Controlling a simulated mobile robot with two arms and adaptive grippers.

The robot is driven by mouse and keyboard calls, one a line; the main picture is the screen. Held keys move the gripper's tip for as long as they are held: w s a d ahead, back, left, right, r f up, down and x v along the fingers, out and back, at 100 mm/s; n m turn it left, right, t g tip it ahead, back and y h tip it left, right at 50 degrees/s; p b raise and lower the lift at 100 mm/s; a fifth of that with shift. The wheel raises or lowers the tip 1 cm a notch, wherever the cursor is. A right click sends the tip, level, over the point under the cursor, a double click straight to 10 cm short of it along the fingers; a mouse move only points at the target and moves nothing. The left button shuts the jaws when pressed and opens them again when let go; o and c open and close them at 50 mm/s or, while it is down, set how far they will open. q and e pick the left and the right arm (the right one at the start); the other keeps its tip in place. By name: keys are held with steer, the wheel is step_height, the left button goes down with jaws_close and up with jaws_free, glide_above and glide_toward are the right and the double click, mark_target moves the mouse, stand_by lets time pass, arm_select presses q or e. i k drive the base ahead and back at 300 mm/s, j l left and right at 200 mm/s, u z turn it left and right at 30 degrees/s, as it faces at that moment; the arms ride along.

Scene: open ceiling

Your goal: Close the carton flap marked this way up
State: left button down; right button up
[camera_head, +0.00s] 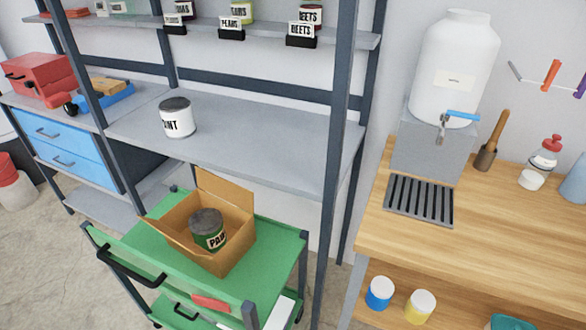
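An open brown carton (241,250) stands on the green top of a cart (283,238) at the lower left centre of the head view. One flap (226,187) stands up at its back, and another flap (165,230) juts outward at its left front. No "this way up" marking can be read on either flap. A paint can (208,229) with a dark lid and green label sits inside the carton.
A white paint can (177,118) stands on the grey shelf (260,135) behind the cart. A dark shelf post (337,130) rises to the cart's right. A wooden bench (500,220) with a white dispenser (455,65) is at right. A red item (210,303) lies at the cart's front.

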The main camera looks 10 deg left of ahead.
mark_target(240, 197)
steer(key=j+z, duration=0.7)
steer(key=z, duration=0.25)
steer(key=k+j+z, duration=0.1)
steer(key=j+z, duration=0.35)
steer(key=k+j+z, duration=0.15)
steer(key=z, duration=0.3)
steer(key=k+j+z, duration=0.15)
steer(key=j+z, duration=0.15)
steer(key=z, duration=0.2)
